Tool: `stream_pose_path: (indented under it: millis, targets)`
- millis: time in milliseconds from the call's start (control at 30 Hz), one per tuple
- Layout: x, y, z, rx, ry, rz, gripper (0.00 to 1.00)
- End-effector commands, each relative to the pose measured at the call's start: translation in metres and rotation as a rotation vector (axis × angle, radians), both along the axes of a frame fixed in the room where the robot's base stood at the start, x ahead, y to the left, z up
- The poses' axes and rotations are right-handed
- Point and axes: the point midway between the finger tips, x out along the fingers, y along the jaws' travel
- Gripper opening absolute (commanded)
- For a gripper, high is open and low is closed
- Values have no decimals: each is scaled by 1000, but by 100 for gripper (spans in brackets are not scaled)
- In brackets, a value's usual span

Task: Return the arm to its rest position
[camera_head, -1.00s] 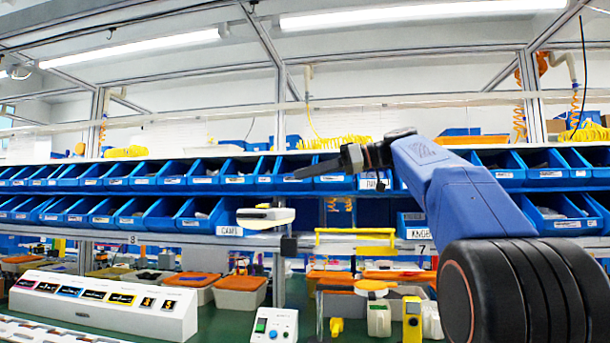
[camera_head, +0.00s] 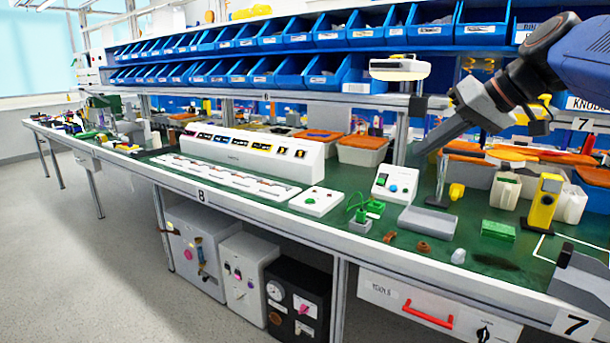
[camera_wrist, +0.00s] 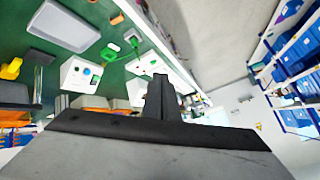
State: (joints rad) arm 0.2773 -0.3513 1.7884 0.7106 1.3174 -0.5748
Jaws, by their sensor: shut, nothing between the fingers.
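My gripper (camera_head: 422,150) is at the upper right of the head view, above the green bench top. Its dark fingers are together, point down and to the left, and hold nothing. In the wrist view the closed fingers (camera_wrist: 160,85) stick up in the middle, with nothing between them. My blue arm comes in from the right edge of the head view. The gripper touches no object that I can make out.
The bench (camera_head: 240,199) carries a long white panel (camera_head: 250,155), a white button box (camera_head: 396,184), a grey tray (camera_head: 427,221) and a yellow device (camera_head: 543,203). Blue bins (camera_head: 350,33) line the shelves behind. Control boxes (camera_head: 245,272) stand under the bench. Open floor is at left.

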Motion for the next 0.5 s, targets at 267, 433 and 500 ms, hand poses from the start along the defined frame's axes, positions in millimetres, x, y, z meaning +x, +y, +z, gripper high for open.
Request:
stream_pose_path:
  millis: [267,433,500]
  targets:
    - [-96,0,-142,-168,171,-163,0]
    - [-152,-14,-225,-286,222,-246,0]
    - [-173,-20,-256,-328,231,-273,0]
